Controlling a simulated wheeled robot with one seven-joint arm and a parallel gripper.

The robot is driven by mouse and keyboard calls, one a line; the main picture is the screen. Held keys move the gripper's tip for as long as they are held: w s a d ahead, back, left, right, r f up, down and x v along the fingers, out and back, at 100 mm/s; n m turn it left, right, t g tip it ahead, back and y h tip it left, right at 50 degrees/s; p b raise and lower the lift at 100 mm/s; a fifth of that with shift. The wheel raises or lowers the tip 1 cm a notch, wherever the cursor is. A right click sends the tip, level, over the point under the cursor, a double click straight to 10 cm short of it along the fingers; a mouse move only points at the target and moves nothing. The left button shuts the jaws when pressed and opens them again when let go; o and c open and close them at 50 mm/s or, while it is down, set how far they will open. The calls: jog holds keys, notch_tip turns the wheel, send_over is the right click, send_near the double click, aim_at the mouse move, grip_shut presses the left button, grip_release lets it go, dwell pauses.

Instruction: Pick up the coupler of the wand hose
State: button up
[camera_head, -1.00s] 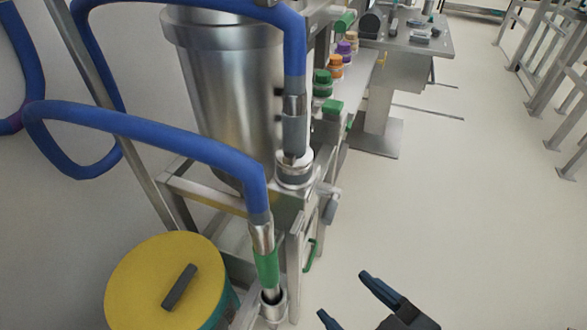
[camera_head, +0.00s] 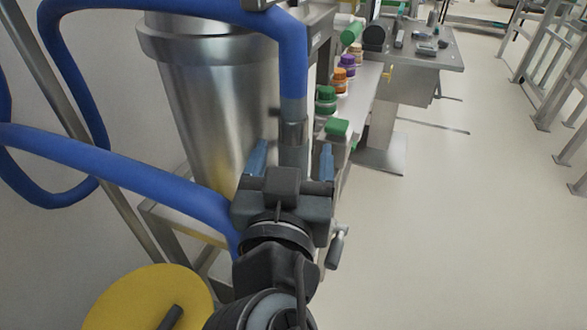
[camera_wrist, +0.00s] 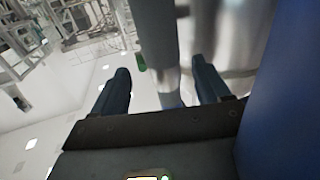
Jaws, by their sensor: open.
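My gripper (camera_head: 293,155) is open, with one blue finger on each side of a grey metal coupler (camera_head: 293,125). This coupler hangs upright at the end of the farther blue hose (camera_head: 293,60). In the wrist view the coupler (camera_wrist: 168,82) stands between the open fingers, with gaps on both sides. Its lower end and seat are hidden behind my gripper. A nearer blue hose (camera_head: 110,162) runs in from the left and ends behind my gripper, its coupler hidden. I cannot tell which hose is the wand hose.
A large steel vessel (camera_head: 215,110) stands close behind and left of my gripper. The nearer hose fills the wrist view's right side (camera_wrist: 285,100). A yellow-topped drum (camera_head: 130,300) is at lower left.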

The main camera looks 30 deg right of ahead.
jog(key=p+x, duration=0.2)
jog(key=x, duration=0.4)
jog(key=shift+w, duration=0.35)
jog(key=c, duration=1.3)
